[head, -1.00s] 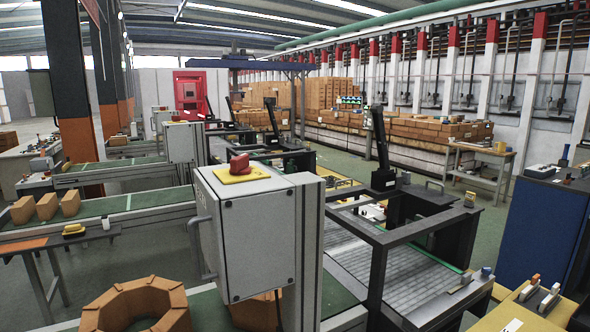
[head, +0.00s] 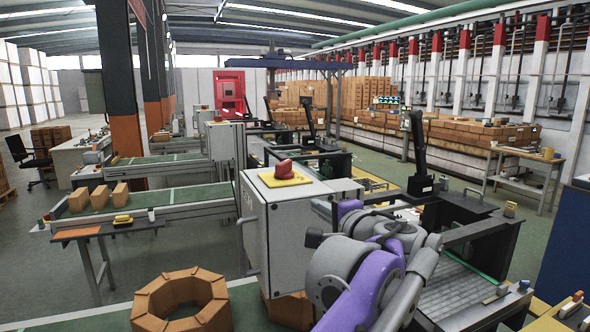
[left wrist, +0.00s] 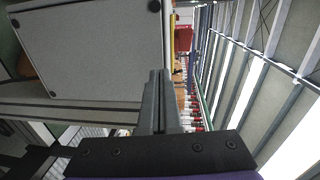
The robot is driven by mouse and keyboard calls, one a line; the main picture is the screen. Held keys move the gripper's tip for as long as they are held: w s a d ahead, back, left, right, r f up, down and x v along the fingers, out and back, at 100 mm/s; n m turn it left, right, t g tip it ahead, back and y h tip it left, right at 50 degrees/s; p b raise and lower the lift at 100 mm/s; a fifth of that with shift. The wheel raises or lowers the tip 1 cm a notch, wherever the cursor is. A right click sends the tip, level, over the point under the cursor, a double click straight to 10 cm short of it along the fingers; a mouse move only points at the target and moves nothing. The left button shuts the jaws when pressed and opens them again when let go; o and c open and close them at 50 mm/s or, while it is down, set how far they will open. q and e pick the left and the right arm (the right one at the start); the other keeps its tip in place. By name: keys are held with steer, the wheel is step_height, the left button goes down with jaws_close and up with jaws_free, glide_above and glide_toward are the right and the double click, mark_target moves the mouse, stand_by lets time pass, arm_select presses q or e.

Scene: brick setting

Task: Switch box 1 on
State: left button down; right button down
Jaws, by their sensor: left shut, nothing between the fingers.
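The nearest grey control box (head: 287,225) stands in the middle of the head view. On its top is a yellow plate (head: 299,181) with a red rotary knob (head: 283,171). I see no readable number on the box. My left arm reaches up from the bottom right of the box. My left gripper (head: 322,208) is partly hidden by its own wrist, near the box's right side and below the knob. In the left wrist view, the gripper (left wrist: 160,78) is shut and empty. The box (left wrist: 90,48) fills the upper left there, with the red knob (left wrist: 183,39) beyond the fingertips. My right gripper is out of view.
A ring of bricks (head: 180,300) lies on the green conveyor left of the box. A dark machine frame (head: 470,215) stands to the right. More grey boxes (head: 222,145) and conveyors stand farther back. The space above the box is free.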

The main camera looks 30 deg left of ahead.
mark_target(286, 167)
arm_select(q)
steer(key=shift+m+t+y, duration=0.4)
steer(key=shift+t, duration=0.1)
steer(key=r, duration=0.1)
steer(key=w+r, duration=0.1)
steer(key=d+r, duration=0.1)
steer(key=r, duration=0.1)
steer(key=shift+w+d, duration=0.1)
steer(key=shift+w, duration=0.1)
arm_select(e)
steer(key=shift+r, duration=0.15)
